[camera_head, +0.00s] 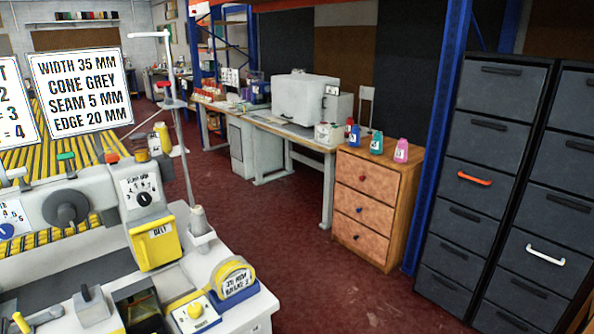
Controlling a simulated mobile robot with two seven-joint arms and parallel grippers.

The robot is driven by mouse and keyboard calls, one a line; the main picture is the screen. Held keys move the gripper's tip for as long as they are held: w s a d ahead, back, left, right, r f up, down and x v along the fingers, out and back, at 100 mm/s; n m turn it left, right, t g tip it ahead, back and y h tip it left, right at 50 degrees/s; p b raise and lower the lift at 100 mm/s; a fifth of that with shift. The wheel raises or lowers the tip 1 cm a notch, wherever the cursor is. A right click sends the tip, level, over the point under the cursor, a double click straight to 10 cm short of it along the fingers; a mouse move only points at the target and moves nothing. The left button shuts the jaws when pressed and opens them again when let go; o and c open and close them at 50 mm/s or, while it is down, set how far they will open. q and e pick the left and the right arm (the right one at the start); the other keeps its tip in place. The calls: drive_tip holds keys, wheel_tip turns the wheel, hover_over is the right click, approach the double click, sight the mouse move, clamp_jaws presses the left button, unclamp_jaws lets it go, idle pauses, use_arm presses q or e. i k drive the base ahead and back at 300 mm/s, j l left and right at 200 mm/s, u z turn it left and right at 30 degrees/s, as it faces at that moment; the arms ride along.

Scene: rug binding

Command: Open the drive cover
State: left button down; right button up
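A yellow cover (155,243) with a label that seems to read BELT sits on the right end of the grey binding machine (95,205). It stands nearly upright below a white dial panel (143,194) with a black knob. It appears closed, and no opening behind it shows. A dark round handwheel (66,208) is to its left. Neither of my grippers is in view.
A yellow tape roll (233,278), a yellow-topped button box (195,313) and a thread cone (199,220) stand near the cover. A wooden drawer unit (376,205) and dark cabinets (484,150) are on the right. Red floor (300,270) between is clear.

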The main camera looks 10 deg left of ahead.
sight(155, 244)
drive_tip(key=u, duration=1.3)
